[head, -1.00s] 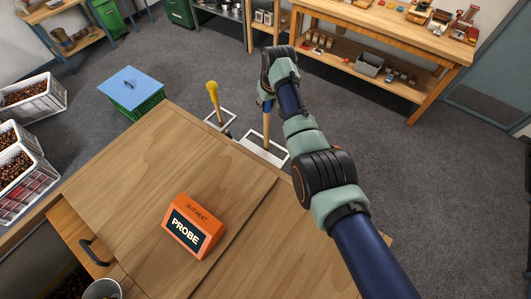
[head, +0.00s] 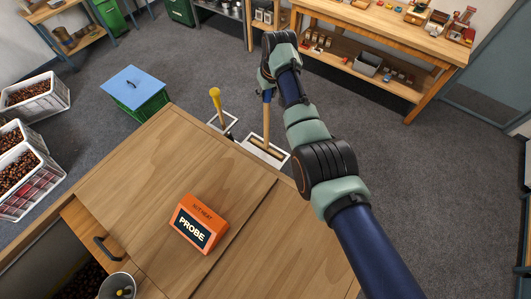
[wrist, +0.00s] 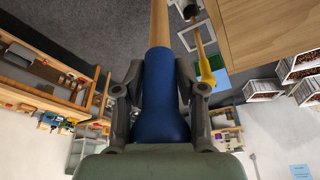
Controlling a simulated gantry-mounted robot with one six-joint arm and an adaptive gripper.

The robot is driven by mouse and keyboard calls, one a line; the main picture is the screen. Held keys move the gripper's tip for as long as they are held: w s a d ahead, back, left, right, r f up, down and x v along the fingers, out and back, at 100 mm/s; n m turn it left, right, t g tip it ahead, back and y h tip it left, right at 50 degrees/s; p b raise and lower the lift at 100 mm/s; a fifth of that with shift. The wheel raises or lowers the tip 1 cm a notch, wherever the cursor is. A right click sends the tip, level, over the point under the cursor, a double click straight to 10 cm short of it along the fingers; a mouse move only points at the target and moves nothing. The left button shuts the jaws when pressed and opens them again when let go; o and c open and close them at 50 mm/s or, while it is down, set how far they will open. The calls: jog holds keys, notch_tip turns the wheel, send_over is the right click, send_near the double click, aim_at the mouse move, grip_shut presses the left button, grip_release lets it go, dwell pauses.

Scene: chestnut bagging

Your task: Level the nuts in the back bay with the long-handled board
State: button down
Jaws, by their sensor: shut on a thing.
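The long-handled board has a wooden shaft (head: 266,122) standing nearly upright, with a blue grip at its upper end. My gripper (head: 267,84) is shut around that blue grip (wrist: 165,95), which shows between the fingers in the wrist view. The shaft (wrist: 159,22) runs on beyond the grip there. The shaft's lower end is at a white-rimmed holder (head: 284,163) beside the cabinet; a brown strip shows there, and I cannot tell whether the board is clear of it. The back bay is not identifiable; wooden panels (head: 150,165) cover most of the cabinet top.
An orange probe box (head: 199,222) sits on the panels. A yellow-handled tool (head: 216,104) stands in another holder to the left. A metal cup (head: 117,287) is at the front left, by a dark opening with nuts. A blue-lidded green bin (head: 133,90) stands beyond.

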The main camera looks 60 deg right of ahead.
jog(key=shift+r, duration=1.1)
jog(key=shift+r, duration=4.25)
jog(key=shift+d, duration=0.1)
